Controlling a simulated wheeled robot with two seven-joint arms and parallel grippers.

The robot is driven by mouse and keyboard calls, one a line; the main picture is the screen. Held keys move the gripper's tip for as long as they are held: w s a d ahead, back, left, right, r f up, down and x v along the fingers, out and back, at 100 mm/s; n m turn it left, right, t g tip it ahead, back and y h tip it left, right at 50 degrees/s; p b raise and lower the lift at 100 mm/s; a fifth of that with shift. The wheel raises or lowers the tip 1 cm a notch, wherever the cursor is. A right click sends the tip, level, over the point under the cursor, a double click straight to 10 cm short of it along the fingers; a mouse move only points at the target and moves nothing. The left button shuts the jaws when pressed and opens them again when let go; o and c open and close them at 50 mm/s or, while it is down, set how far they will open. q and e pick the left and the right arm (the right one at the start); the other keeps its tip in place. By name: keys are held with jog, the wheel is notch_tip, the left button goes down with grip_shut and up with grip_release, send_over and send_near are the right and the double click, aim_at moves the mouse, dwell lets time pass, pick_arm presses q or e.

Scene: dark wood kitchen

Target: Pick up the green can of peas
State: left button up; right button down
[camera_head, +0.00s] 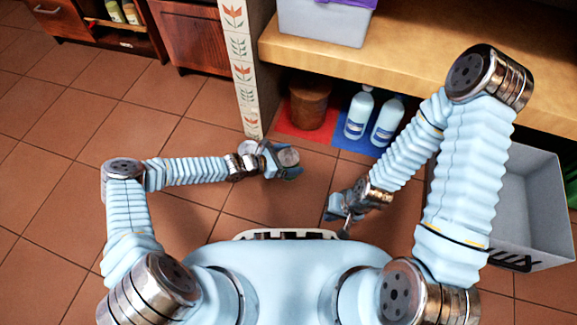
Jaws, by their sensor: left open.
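My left gripper (281,160) is open above the tiled floor, left of the shelf. A round, greyish disc-like thing (289,157) shows at its fingers; it may be a can's top, but I cannot tell whether it is the can of peas or whether the fingers touch it. No clearly green can of peas is readable. Small light containers with greenish parts (131,12) stand in the open cabinet at top left; their labels are too small to read. My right gripper (342,212) is low, near my base; its fingers are too small to tell their state.
A wooden counter (420,62) crosses the upper right. Under it are a brown container (309,104) and two white-blue bottles (358,112) on red and blue mats. A grey bin (540,205) stands at right. A tiled post (240,65) stands beyond my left gripper. The left floor is clear.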

pick_arm(q)
jog(key=shift+w+d+f, duration=0.2)
jog(key=shift+w+d, duration=0.05)
jog(key=shift+d, duration=0.25)
jog(key=c, duration=1.3)
jog(key=shift+r, duration=0.1)
